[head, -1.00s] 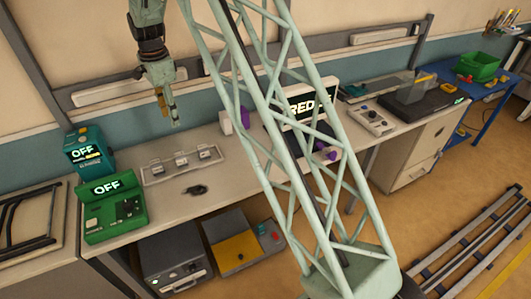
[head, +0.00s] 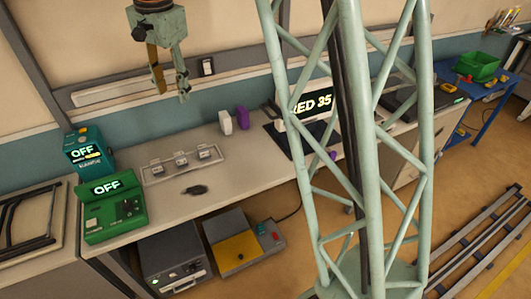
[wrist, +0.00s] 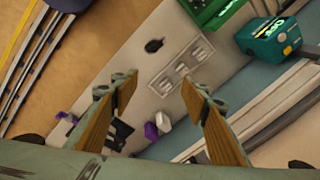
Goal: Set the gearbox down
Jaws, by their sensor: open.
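My gripper (head: 171,91) is open and empty, high above the back of the workbench in the head view. In the wrist view its two wooden-faced fingers (wrist: 158,88) are spread wide with nothing between them. No object is clearly recognisable as the gearbox. A small dark part (head: 194,190) lies on the bench in front of a shallow pale tray (head: 153,180) holding three small light pieces. The dark part (wrist: 154,45) and the tray (wrist: 163,87) also show in the wrist view, well below the fingers.
A white block (head: 225,122) and a purple block (head: 242,117) stand at the bench's back. A green device (head: 112,208) and a teal device (head: 88,150) stand left. My lattice column hides part of the bench's right side.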

